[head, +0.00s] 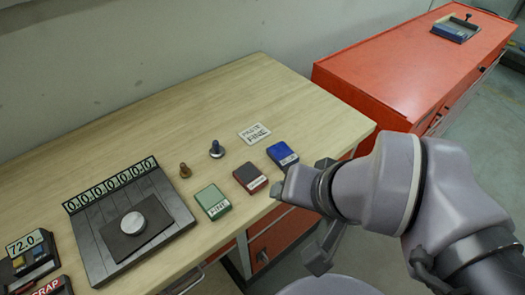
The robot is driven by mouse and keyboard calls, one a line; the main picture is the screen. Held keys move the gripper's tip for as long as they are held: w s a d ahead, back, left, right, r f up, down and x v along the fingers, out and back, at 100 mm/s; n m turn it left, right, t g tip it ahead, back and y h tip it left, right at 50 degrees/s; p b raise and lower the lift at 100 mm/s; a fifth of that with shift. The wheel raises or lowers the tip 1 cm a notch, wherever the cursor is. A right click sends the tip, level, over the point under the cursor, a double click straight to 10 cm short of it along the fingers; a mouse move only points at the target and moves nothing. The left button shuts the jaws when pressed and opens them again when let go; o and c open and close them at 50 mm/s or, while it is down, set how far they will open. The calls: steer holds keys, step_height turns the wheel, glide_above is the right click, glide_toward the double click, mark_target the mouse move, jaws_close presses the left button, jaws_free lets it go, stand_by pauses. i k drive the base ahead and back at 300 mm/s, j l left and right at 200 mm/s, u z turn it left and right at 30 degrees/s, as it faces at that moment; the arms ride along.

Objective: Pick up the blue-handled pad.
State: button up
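The blue-handled pad (216,149) stands upright on the wooden bench (120,120), its dark blue knob on a small pale base. A similar brown-handled piece (185,171) stands to its left and nearer. My gripper (296,186) is over the bench's front right edge, right of the blue-handled pad and well apart from it. Its fingers are seen from behind and partly hidden by my arm, so I cannot tell how far apart they are. Nothing shows held in it.
Green (213,202), dark red (250,177) and blue (282,153) blocks line the front edge, close to my gripper. A white label card (254,133) lies behind them. A grey plate with a round disc (132,222) is at left. A red cabinet (400,65) stands right.

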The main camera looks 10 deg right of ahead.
mark_target(218, 152)
steer(key=i+l+u, duration=0.1)
steer(key=i+u, duration=0.15)
steer(key=u, duration=0.25)
steer(key=i+l+u, duration=0.25)
steer(key=u, duration=0.25)
